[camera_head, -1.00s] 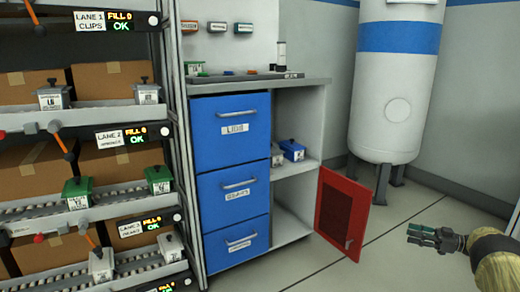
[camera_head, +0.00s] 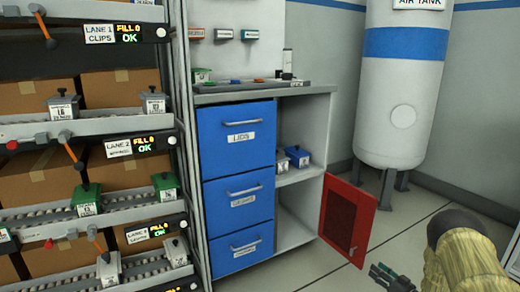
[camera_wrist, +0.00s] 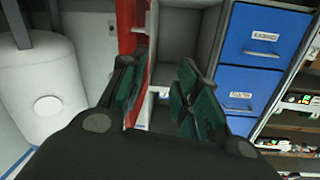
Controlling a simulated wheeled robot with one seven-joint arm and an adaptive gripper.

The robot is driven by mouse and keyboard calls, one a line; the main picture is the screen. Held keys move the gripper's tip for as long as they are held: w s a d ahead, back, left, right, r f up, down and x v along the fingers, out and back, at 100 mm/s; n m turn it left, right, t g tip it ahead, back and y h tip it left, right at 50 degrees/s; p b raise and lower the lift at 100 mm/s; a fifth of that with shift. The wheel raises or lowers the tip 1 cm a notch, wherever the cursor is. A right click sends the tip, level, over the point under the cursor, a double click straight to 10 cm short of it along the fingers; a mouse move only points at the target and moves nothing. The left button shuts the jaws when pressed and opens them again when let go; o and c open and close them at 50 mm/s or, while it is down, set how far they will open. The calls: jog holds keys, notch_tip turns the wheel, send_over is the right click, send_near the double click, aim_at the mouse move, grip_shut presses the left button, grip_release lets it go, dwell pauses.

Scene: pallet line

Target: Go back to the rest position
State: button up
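My gripper (camera_head: 391,278) is low at the right of the head view, in front of the open red cabinet door (camera_head: 347,220). In the wrist view my gripper (camera_wrist: 157,95) has its green-padded fingers spread apart, with nothing between them. The red door shows beside the left finger in the wrist view (camera_wrist: 134,40). The gripper is apart from the cabinet in the head view.
A blue drawer unit (camera_head: 237,148) with an open shelf bay stands in the middle. A lane rack (camera_head: 100,123) with boxes and lidded containers is on the left. A white air tank (camera_head: 398,100) stands at the back right. Floor shows around the door.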

jog(key=s+a+f+m+g+h+p, duration=0.1)
jog(key=s+a+f+m+g+h, duration=0.25)
jog(key=s+a, duration=0.65)
jog(key=s+a+f+g+h+p, duration=0.2)
jog(key=s+a+f+g, duration=0.35)
jog(key=s, duration=0.95)
jog(key=s+a+r+g+h+p, duration=0.1)
jog(key=s+a+r+g, duration=0.15)
jog(key=s, duration=0.85)
jog(key=s+a+r+g, duration=0.15)
jog(key=s+a, duration=0.25)
jog(key=s, duration=0.6)
jog(key=s+a+r+g+h+p, duration=0.1)
jog(key=s+a+g, duration=0.15)
jog(key=s, duration=0.85)
notch_tip(320, 180, up, 38)
jog(key=p, duration=3.8)
jog(key=shift+s+a+r, duration=0.25)
jog(key=shift+s+a, duration=0.05)
jog(key=shift+a, duration=0.05)
jog(key=shift+s+n, duration=0.1)
jog(key=shift+n, duration=0.15)
